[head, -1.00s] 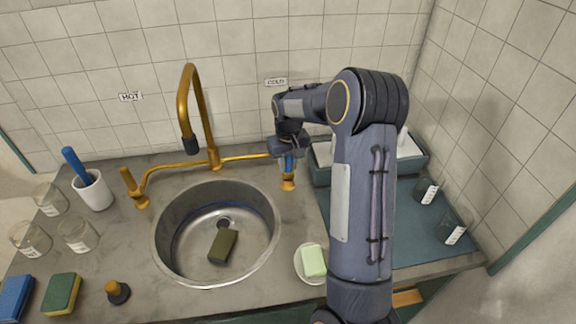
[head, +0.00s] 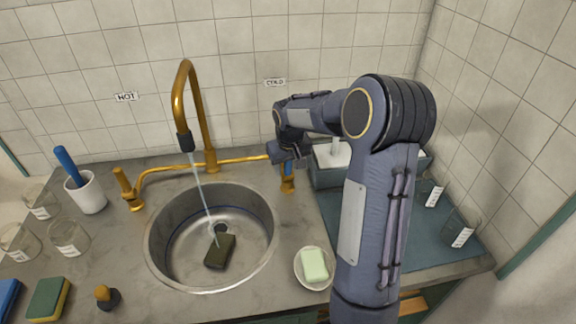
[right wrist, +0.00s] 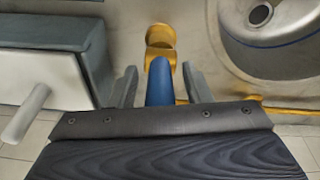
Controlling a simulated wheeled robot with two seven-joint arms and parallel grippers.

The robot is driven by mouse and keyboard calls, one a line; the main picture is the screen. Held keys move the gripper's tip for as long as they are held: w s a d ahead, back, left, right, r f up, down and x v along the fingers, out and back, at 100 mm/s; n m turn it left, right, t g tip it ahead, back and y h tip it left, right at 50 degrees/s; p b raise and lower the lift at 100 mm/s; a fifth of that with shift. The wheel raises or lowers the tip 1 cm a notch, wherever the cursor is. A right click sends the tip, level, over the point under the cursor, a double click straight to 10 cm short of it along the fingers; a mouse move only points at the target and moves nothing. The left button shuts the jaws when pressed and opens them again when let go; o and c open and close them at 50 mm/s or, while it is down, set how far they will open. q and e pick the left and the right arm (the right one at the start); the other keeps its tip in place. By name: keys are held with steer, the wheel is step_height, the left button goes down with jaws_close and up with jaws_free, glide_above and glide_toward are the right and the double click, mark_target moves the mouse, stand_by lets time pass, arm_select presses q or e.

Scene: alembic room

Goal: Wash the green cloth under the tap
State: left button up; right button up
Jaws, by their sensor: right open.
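The green cloth (head: 219,254), a dark olive folded block, lies on the floor of the round steel sink (head: 160,255). The brass tap (head: 181,100) arches over the sink. A thin stream of water (head: 203,190) falls from its spout onto the cloth's upper end. My right gripper (head: 287,163) is at the cold valve on the right. In the right wrist view, its open fingers (right wrist: 160,86) stand on either side of the blue lever (right wrist: 159,82), with gaps showing. The brass valve base (right wrist: 160,42) is just beyond. My left gripper is out of view.
A dish with pale green soap (head: 314,265) sits right of the sink. The hot valve (head: 127,188), a white cup (head: 88,194), glass beakers, sponges (head: 47,299) and a stopper (head: 107,297) are left. A grey tray (head: 325,172) stands behind my right arm.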

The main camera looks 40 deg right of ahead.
steer(key=shift+r, duration=0.1)
steer(key=v, duration=0.7)
steer(key=shift+s+a+r, duration=0.1)
steer(key=shift+r, duration=0.25)
stand_by(0.5)
